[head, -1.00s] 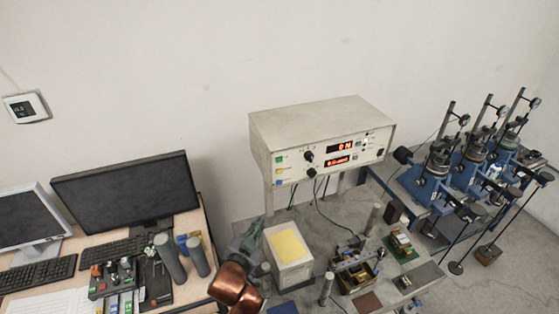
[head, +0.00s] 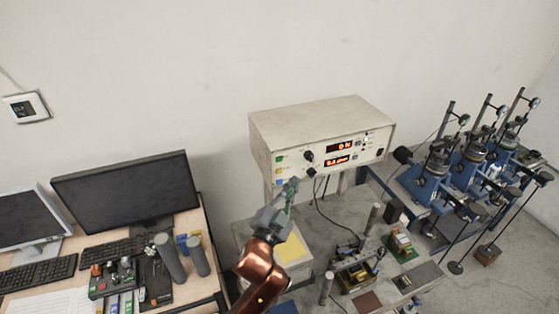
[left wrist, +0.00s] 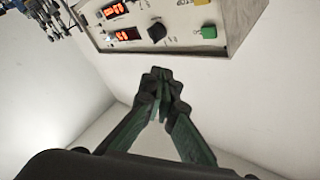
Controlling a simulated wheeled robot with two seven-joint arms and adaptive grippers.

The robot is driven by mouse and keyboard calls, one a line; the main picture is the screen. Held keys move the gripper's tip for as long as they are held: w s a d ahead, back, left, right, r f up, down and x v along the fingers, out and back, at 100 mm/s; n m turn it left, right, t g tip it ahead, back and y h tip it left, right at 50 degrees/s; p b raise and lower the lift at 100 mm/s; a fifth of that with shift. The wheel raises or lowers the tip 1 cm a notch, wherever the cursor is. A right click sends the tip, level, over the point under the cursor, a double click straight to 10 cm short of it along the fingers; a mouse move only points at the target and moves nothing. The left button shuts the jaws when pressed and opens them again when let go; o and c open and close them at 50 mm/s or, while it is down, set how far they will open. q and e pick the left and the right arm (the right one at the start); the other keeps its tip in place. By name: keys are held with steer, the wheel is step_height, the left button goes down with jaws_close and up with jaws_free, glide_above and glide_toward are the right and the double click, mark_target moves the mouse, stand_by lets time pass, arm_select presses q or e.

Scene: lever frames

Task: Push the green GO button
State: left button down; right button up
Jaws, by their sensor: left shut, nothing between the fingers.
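The green button (head: 279,159) is at the upper left of the front panel of a beige control box (head: 320,120). It also shows in the left wrist view (left wrist: 208,31), where the panel appears upside down. Its lettering is too small to read. My left gripper (head: 293,183) is shut and empty, just below the panel's left part in the head view. In the left wrist view its fingertips (left wrist: 160,76) meet, apart from the button in the picture. My right gripper is not in view.
Monitors are at left, blue lever frames (head: 425,185) at right.

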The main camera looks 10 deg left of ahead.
arm_select(q)
glide_toward(286, 155)
steer(key=w+d, duration=0.2)
steer(key=d, duration=0.1)
steer(key=shift+w+a+r+b, duration=0.15)
steer(key=shift+w+a, duration=0.15)
steer(key=shift+w, duration=0.15)
steer(key=shift+w+a+r+b, duration=0.2)
steer(key=shift+w+a, duration=0.1)
steer(key=shift+w, duration=0.1)
steer(key=shift+w, duration=0.1)
stand_by(0.7)
steer(key=shift+w+a, duration=0.25)
steer(key=shift+w+a+p, duration=0.2)
steer(key=shift+w+p, duration=0.1)
steer(key=shift+p, duration=0.05)
stand_by(0.7)
steer(key=shift+s+d, duration=0.1)
stand_by(0.3)
steer(key=shift+s+d, duration=0.35)
steer(key=shift+s, duration=0.25)
steer(key=shift+p, duration=0.3)
